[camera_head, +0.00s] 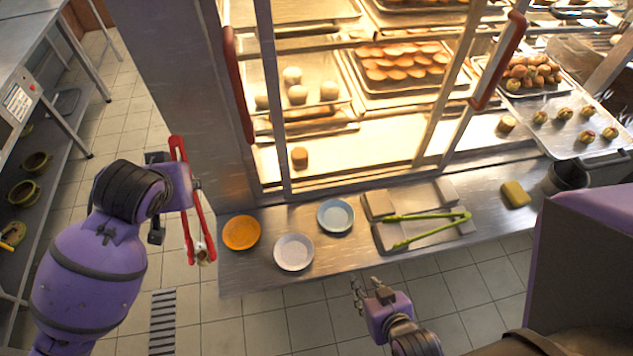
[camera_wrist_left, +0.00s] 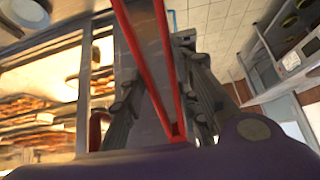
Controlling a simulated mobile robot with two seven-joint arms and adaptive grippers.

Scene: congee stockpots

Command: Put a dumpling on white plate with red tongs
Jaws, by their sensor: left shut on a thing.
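My left gripper (camera_head: 190,184) is shut on the red tongs (camera_head: 196,222), left of the counter. The tongs point down over the floor, and a small pale and brown piece (camera_head: 203,255), perhaps a dumpling, shows at their lower tips. In the left wrist view the red tongs (camera_wrist_left: 148,65) run between the fingers (camera_wrist_left: 160,105). The white plate (camera_head: 293,252) lies on the counter, right of the tongs, and looks empty. Several pale round dumplings (camera_head: 297,95) sit on a tray inside the lit case. My right gripper (camera_head: 366,287) is open and empty in front of the counter.
An orange plate (camera_head: 240,232) and a light blue plate (camera_head: 335,216) flank the white plate. Green tongs (camera_head: 425,215) lie on a tray to the right. Shelving stands far left.

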